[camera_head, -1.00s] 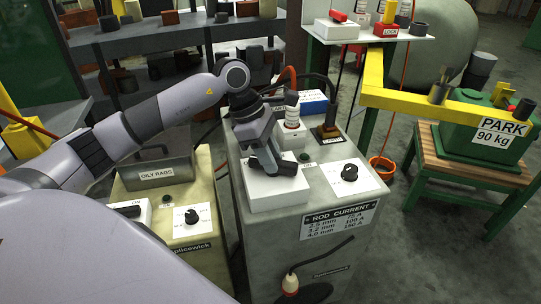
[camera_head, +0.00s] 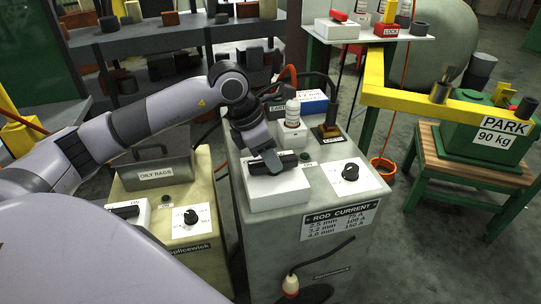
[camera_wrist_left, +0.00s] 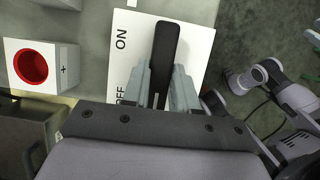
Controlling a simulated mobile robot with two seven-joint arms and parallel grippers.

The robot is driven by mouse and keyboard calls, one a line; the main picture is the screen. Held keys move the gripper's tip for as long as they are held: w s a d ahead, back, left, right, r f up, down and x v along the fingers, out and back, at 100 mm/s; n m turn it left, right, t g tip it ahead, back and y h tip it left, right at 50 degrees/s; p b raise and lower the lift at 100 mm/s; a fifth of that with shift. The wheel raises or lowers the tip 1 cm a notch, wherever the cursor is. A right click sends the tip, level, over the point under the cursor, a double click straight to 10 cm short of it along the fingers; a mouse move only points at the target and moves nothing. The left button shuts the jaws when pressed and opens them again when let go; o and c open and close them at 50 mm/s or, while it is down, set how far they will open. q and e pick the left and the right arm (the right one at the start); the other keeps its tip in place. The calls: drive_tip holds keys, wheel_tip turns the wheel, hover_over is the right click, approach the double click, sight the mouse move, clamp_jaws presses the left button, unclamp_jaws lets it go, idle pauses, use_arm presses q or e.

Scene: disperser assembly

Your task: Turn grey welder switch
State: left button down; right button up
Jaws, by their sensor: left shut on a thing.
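The grey welder (camera_head: 308,255) with the ROD CURRENT plate stands in the middle of the head view. A white switch box (camera_head: 285,193) sits on its top, with a black switch handle (camera_head: 288,157). My left gripper (camera_head: 272,162) is over the box and shut on this handle. In the left wrist view the handle (camera_wrist_left: 166,45) sits between the two fingers (camera_wrist_left: 165,92). It lies roughly alongside the ON and OFF lettering on the white box (camera_wrist_left: 137,25). The handle's near end is hidden by the gripper. My right gripper is not in view.
A yellow bar (camera_head: 400,98) extends at right. A red socket (camera_wrist_left: 31,66) is near the gripper.

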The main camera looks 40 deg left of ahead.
sight(258, 163)
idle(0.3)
use_arm(q)
drive_tip(key=c, duration=0.9)
unclamp_jaws()
drive_tip(key=shift+r, duration=0.1)
drive_tip(key=v, duration=0.7)
drive_tip(key=shift+r, duration=0.1)
